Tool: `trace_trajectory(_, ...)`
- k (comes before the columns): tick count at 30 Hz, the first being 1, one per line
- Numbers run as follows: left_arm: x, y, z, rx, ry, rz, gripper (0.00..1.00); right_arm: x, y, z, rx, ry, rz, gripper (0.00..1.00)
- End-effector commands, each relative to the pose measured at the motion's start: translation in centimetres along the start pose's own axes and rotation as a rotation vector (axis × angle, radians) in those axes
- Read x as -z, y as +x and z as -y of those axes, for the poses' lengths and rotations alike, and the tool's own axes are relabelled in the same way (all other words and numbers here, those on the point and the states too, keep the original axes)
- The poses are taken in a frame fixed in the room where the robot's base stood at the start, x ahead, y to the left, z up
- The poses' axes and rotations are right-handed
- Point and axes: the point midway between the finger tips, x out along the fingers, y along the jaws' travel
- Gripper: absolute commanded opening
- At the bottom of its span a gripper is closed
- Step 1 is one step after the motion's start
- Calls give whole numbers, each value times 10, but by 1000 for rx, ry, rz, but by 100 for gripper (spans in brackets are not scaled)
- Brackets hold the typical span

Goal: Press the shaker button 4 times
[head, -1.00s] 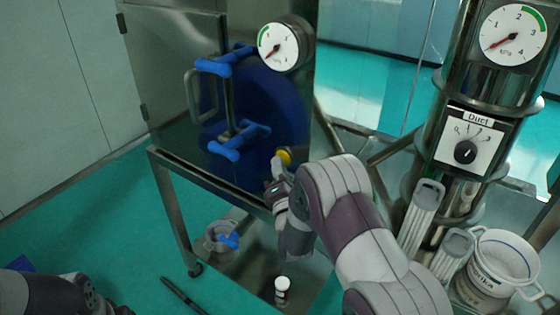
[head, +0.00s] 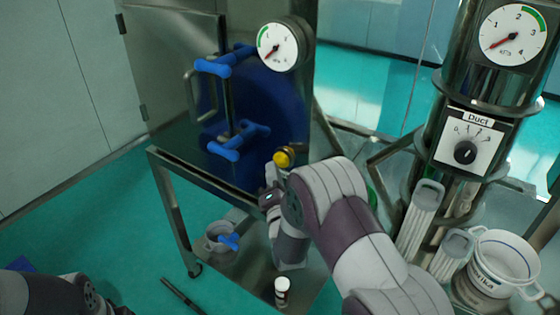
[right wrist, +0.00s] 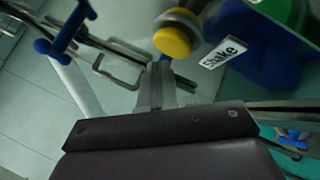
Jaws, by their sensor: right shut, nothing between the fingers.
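The yellow shaker button (head: 283,158) sits on the lower right of the steel cabinet. In the right wrist view the round yellow button (right wrist: 172,42) is beside a white "Shake" label (right wrist: 222,52). My right gripper (head: 275,172) is just below the button in the head view, its fingers partly hidden by its own body. In the right wrist view the fingers (right wrist: 157,75) are shut with nothing between them, their tips close to the button's lower left edge. I cannot tell whether they touch it. My left gripper is out of view; only part of that arm shows.
Blue handles (head: 226,62) and a steel door handle stick out left of the button. A pressure gauge (head: 279,46) is above. The duct column with a dial (head: 465,151) and a white bucket (head: 503,259) stand at the right. A small bottle (head: 281,291) is below.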

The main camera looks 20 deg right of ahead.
Motion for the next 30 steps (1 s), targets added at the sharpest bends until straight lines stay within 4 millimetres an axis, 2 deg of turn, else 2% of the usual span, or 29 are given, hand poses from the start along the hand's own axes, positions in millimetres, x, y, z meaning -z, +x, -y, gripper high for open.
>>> trace_trajectory(5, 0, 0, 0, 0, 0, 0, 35, 2, -2, -1, 0, 0, -1, 0)
trace_trajectory(19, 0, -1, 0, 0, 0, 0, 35, 24, -32, -24, -1, 1, -2, 0)
trace_trajectory(30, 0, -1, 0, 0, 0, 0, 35, 26, -35, -25, 0, 0, -1, 0)
